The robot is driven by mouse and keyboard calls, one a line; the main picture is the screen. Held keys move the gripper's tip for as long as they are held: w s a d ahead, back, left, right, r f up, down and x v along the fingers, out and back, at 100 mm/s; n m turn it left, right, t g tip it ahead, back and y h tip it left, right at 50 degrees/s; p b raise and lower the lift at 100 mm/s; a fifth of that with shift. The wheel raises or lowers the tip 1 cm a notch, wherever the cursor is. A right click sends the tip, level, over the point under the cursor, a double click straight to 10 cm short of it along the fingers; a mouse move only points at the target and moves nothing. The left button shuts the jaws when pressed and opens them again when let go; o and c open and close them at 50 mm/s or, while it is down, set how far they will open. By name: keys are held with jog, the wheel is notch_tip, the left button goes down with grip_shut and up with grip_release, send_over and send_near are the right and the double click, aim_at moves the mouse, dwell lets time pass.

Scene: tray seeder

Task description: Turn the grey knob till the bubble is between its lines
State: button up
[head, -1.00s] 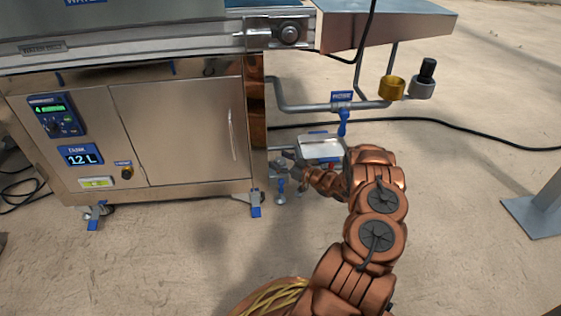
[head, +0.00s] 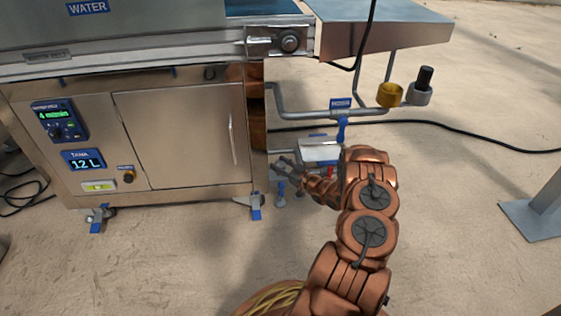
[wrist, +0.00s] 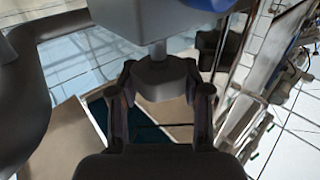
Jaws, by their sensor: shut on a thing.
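In the wrist view the two fingers of my gripper (wrist: 163,92) stand on either side of a grey knob (wrist: 160,72) and are shut on it. The knob sits against a larger grey block (wrist: 150,18). In the head view my gripper (head: 284,164) is low beside the right end of the steel cabinet, and the knob cannot be made out there. The bubble level (head: 99,186) is a small yellow-green vial low on the cabinet front. It is too small to tell where the bubble lies between its lines.
The cabinet (head: 180,140) carries a dial panel (head: 58,122), a 12 L display (head: 84,160) and a small dark knob (head: 128,177). A metal tray (head: 318,150) is partly hidden by my arm. A blue-handled valve (head: 342,130) hangs above. Open floor lies in front.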

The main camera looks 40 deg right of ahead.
aim_at(284, 167)
jog(key=shift+r+m+h+p, duration=0.2)
jog(key=shift+m+h+p, duration=0.6)
jog(key=shift+h+p, duration=0.35)
jog(key=shift+s+f+m+h+p, duration=0.1)
jog(key=shift+f+m+h+p, duration=0.15)
jog(key=shift+h+p, duration=0.3)
jog(key=o, duration=1.2)
jog(key=shift+s+a, duration=0.15)
jog(key=shift+s, duration=1.15)
jog(key=shift+s+a, duration=0.2)
jog(key=shift+s, duration=1.15)
jog(key=shift+s+a, duration=0.15)
jog(key=shift+s, duration=1.15)
